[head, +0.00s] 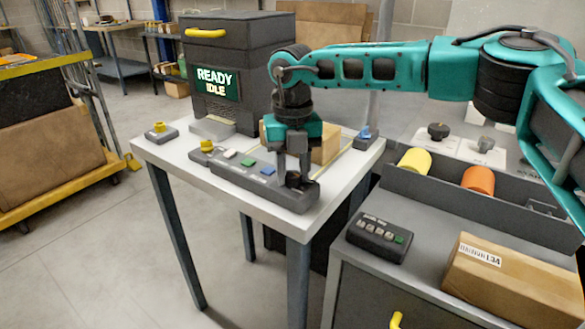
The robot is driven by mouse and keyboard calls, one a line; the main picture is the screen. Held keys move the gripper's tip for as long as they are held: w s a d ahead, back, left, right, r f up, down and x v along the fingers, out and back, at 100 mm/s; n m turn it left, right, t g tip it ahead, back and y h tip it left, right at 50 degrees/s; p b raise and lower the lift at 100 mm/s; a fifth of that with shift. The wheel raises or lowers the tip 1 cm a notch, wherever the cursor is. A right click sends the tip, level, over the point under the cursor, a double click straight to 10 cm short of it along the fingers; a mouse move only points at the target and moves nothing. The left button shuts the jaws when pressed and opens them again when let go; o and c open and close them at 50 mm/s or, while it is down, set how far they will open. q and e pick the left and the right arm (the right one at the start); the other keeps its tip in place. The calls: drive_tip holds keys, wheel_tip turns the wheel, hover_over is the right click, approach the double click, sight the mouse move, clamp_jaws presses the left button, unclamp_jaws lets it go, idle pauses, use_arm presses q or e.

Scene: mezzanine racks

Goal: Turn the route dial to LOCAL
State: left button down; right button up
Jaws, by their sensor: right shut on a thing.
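The route dial (294,180) is a dark round knob at the right end of a long grey control panel on the white table. My right gripper (293,176) comes down from above, and its fingers are shut on the dial. The fingers partly cover the dial, and I cannot read its pointer or any LOCAL mark. The grey control panel (230,177) also carries a yellow knob (207,146), a white button, a green button and a blue button. My left gripper is not in view.
A dark machine (226,65) with a "READY IDLE" screen (218,83) stands behind the panel. A cardboard box (330,145) sits close behind my right gripper. At right, a cabinet holds a small keypad (380,238), a labelled carton (515,275) and yellow and orange rolls.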

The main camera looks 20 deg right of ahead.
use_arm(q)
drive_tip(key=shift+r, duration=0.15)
use_arm(e)
drive_tip(key=n+p, duration=0.1)
drive_tip(key=n, duration=0.2)
drive_tip(key=shift+r, duration=0.1)
drive_tip(key=n+p, duration=0.2)
drive_tip(key=n, duration=0.3)
drive_tip(key=n+p, duration=0.1)
drive_tip(key=n, duration=0.4)
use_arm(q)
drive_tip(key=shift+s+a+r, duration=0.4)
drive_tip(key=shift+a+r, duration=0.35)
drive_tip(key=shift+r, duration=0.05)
use_arm(e)
drive_tip(key=n, duration=0.4)
drive_tip(key=shift+n, duration=0.3)
drive_tip(key=o, duration=1)
drive_tip(key=shift+o, duration=0.2)
